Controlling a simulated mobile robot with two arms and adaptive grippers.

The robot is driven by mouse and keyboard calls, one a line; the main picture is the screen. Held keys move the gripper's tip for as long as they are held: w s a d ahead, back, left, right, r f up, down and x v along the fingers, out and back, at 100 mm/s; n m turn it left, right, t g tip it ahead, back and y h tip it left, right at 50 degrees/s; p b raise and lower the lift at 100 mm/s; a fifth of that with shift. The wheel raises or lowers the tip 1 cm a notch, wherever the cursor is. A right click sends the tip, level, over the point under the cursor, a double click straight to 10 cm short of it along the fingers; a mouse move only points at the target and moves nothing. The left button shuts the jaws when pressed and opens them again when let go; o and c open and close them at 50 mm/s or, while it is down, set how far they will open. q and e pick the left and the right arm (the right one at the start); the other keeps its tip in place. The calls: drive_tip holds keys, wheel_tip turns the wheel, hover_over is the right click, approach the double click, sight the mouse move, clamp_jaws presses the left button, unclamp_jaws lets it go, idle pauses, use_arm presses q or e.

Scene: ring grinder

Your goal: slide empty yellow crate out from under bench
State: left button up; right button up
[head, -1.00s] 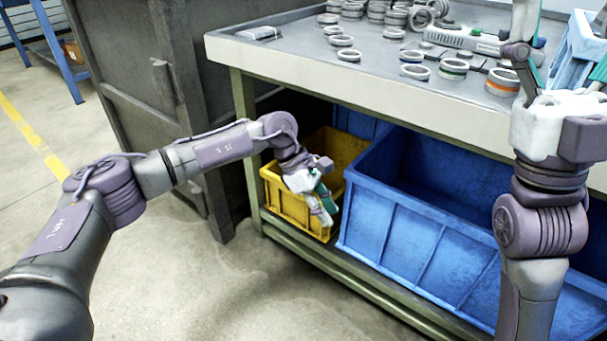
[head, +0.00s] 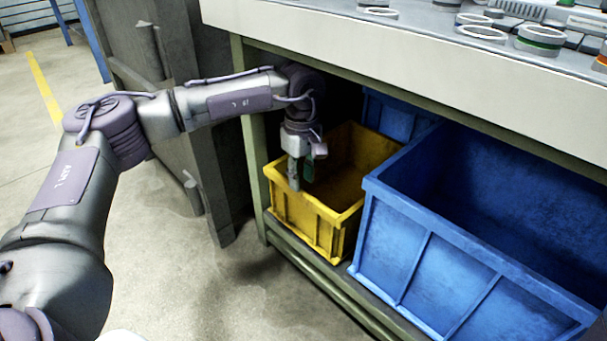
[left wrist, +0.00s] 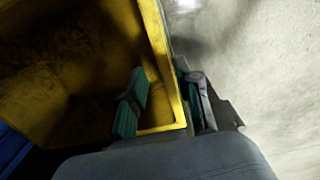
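The yellow crate (head: 308,226) stands upright on the low shelf under the bench, at its left end. The part of its inside that shows is empty. My left gripper (head: 301,180) points down at the crate's front rim. In the left wrist view, the gripper (left wrist: 160,74) is open astride a wall of the yellow crate (left wrist: 163,65). One green-padded finger is inside the crate with a gap to the wall. The other finger is outside, close to the wall; contact is unclear. My right gripper is out of view.
A large blue crate (head: 410,254) stands close on the right of the yellow crate, with another blue bin (head: 397,118) behind. The bench (head: 400,62) overhangs them. A bench leg (head: 256,165) and dark cabinet (head: 190,110) are on the left. The floor (head: 190,280) in front is clear.

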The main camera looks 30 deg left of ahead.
sight(302, 201)
use_arm(q)
wheel_tip(302, 201, down, 8)
drive_tip(key=b, duration=0.5)
drive_tip(key=shift+r+b, duration=0.2)
drive_tip(key=shift+b, duration=0.2)
clamp_jaws()
